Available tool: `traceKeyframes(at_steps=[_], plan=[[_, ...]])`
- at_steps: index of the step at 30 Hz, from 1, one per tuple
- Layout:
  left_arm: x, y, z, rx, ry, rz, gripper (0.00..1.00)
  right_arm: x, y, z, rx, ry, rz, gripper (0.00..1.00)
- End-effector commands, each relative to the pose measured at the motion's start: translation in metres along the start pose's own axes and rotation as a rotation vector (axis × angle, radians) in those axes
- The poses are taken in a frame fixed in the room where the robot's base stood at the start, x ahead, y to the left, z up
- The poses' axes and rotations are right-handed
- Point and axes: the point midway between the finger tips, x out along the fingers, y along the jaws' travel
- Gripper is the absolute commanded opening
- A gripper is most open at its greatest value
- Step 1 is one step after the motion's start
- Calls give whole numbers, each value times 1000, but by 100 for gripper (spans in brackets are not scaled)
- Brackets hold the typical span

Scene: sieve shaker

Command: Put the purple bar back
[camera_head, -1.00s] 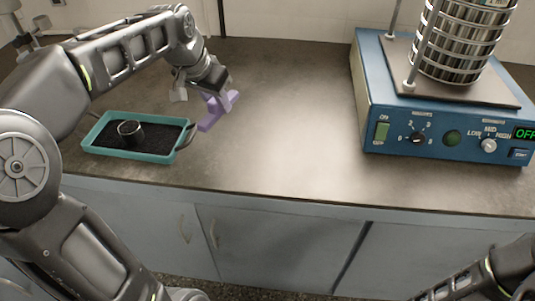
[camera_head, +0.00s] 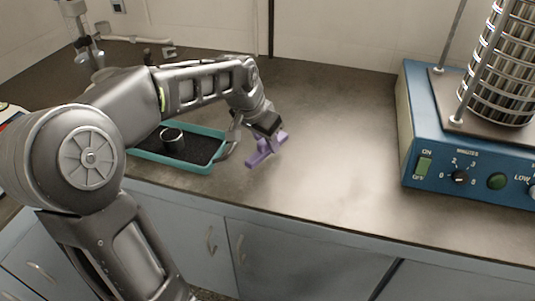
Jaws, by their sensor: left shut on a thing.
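The purple bar (camera_head: 262,151) is a short bar with a crosspiece, right of the teal tray on the dark counter. My left gripper (camera_head: 270,128) is shut on it from above. I cannot tell whether the bar touches the counter or hangs just over it. My right gripper is outside the view.
A teal tray (camera_head: 170,159) with a dark lining holds a small metal ring (camera_head: 173,140), partly behind my left arm. The blue sieve shaker (camera_head: 470,165) with its metal sieve stack (camera_head: 503,75) stands at right. The counter (camera_head: 340,130) between them is clear.

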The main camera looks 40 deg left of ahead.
Motion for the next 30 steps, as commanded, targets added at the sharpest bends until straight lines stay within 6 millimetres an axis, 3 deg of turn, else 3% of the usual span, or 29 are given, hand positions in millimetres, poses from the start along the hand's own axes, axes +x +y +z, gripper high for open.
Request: traceKeyframes(at_steps=[8, 17, 29, 30], plan=[[1, 0, 1, -1, 0, 0, 0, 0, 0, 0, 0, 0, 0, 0], [33, 0, 14, -1, -1, 0, 0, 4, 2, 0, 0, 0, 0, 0], [38, 0, 16, -1, 1, 0, 0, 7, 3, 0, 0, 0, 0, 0], [37, 0, 16, -1, 0, 0, 26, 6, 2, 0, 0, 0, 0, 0]])
